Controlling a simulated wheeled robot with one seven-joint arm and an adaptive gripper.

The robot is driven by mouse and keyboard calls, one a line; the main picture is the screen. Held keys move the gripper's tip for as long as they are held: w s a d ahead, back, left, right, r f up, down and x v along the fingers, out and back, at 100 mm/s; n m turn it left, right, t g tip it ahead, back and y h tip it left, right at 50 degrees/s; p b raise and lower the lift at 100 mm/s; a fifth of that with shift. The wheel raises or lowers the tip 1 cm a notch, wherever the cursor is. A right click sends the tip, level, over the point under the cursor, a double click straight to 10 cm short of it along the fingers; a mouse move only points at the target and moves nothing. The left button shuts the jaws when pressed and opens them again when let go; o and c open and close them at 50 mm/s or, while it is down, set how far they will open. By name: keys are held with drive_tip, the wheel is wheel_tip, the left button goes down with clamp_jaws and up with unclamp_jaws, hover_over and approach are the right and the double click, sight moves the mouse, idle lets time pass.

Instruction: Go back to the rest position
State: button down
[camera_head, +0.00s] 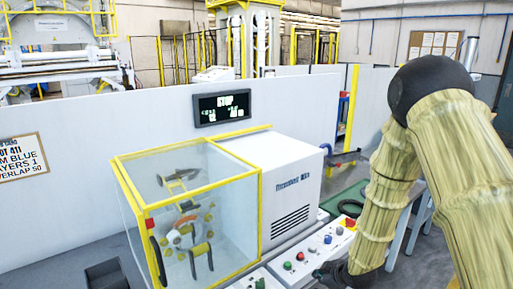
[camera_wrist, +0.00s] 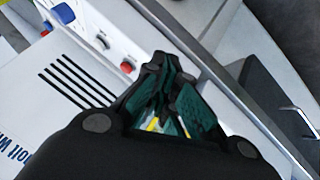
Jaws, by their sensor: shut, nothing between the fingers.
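My gripper (camera_wrist: 163,70) points away from the camera in the wrist view, its black and green fingers closed together with nothing between them. The wrist view shows panel knobs and buttons, one a red knob (camera_wrist: 127,67), beyond the fingertips. I cannot tell if the fingers touch the panel.
The wrapping machine (camera_head: 285,180) has a clear, yellow-edged guard box (camera_head: 190,212) on its left. A sign (camera_head: 20,158) hangs at the left.

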drive_tip(key=s+f+m+g+h, duration=0.1)
drive_tip(key=s+f+m+g, duration=0.15)
drive_tip(key=s+f, duration=0.65)
drive_tip(key=s+f+m+g, duration=0.1)
drive_tip(key=s+f+m, duration=0.4)
drive_tip(key=s, duration=0.7)
drive_tip(key=s+f+m+g+h, duration=0.1)
drive_tip(key=s+f+m+g, duration=0.1)
drive_tip(key=s, duration=0.9)
drive_tip(key=s+d+f+m+g, duration=0.1)
drive_tip(key=s+f, duration=0.4)
drive_tip(key=s, duration=0.7)
drive_tip(key=shift+s+f+m+g+h+b, duration=0.3)
drive_tip(key=shift+m+g+h+b, duration=0.1)
drive_tip(key=shift+m+g, duration=0.25)
drive_tip(key=shift+r, duration=0.1)
